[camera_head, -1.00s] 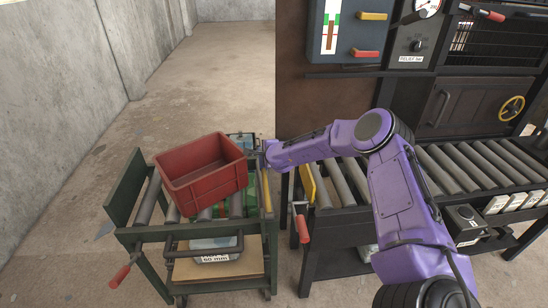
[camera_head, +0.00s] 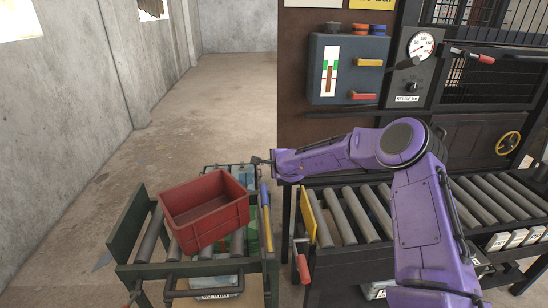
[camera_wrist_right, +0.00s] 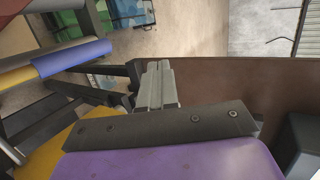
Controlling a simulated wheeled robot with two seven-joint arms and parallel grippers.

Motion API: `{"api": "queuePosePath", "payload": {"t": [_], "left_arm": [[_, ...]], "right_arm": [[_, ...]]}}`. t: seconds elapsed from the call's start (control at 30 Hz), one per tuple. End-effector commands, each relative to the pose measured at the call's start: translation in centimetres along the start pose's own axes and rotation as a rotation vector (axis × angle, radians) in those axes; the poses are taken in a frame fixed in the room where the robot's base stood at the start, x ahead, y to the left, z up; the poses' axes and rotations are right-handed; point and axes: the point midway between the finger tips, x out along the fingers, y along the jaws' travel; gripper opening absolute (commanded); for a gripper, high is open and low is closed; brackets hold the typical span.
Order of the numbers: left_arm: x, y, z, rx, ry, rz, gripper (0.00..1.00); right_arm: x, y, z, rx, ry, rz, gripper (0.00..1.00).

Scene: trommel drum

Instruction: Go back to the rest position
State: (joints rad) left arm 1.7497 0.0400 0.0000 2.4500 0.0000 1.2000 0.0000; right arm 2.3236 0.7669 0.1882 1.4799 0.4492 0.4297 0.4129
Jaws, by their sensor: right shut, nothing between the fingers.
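My right arm reaches in from the lower right of the head view. Its gripper (camera_head: 258,161) is at the left end of the purple arm, just beyond the red crate's right rim and apart from it. In the right wrist view the fingers (camera_wrist_right: 157,85) are together, with nothing between them. The red crate (camera_head: 205,226) sits tilted on the rollers of the green cart (camera_head: 128,226); its visible inside looks empty. My left gripper is out of view.
A roller conveyor (camera_head: 345,215) with a yellow plate (camera_head: 307,215) and a red-handled lever (camera_head: 302,266) stands right of the cart, under my arm. A blue-grey control box (camera_head: 345,70) and a pressure gauge (camera_head: 421,46) are behind. Open floor lies at the back left.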

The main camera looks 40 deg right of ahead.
Motion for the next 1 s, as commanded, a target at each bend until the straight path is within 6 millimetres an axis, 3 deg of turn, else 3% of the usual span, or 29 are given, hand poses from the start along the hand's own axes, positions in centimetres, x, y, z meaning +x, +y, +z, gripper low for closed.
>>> {"api": "queuePosePath", "payload": {"t": [0.17, 0.73, 0.83, 1.0], "left_arm": [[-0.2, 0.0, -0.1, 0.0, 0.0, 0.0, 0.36], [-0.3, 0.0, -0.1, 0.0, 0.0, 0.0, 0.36], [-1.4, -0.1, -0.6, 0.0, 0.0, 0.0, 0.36], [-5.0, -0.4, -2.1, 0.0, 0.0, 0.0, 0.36]], "right_arm": [[-0.9, -1.4, -0.1, 0.0, 0.0, 0.0, 0.0], [-1.0, -1.6, -0.1, 0.001, 0.0, -0.001, 0.0], [-1.6, -2.7, 0.0, 0.001, 0.0, -0.002, 0.0], [-3.5, -6.1, 0.4, 0.001, 0.0, -0.001, 0.0]]}}
